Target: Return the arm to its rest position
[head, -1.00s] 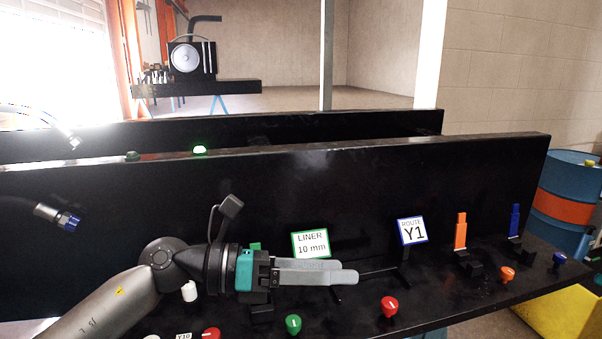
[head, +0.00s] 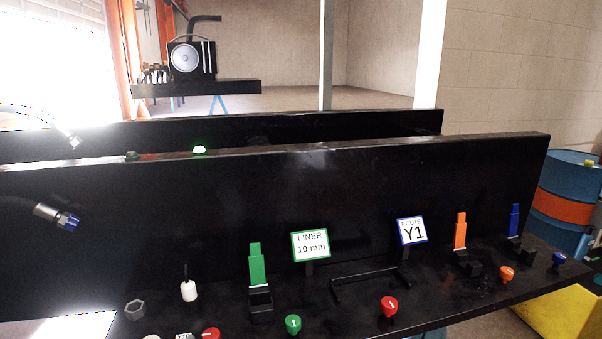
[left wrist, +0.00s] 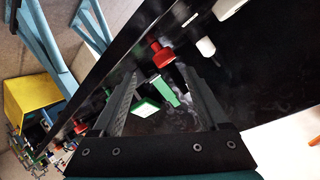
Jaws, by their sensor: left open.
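My left gripper (left wrist: 160,105) shows only in the left wrist view; its two dark fingers are apart with nothing between them touching. Beyond the fingers, a green upright block (left wrist: 165,86) and a green-edged sign (left wrist: 146,107) are seen at a distance. In the head view, neither arm shows. The green block (head: 257,264) stands upright in a black holder on the bench, left of the "LINER 10 mm" sign (head: 310,245). My right gripper is in no view.
The black bench (head: 350,312) carries a green knob (head: 293,324), red knob (head: 389,306), orange block (head: 460,232), blue block (head: 514,220), "ROUTE Y1" sign (head: 411,230) and white-topped piece (head: 188,290). A hose with a blue end (head: 67,221) hangs at left. A black panel (head: 400,180) stands behind.

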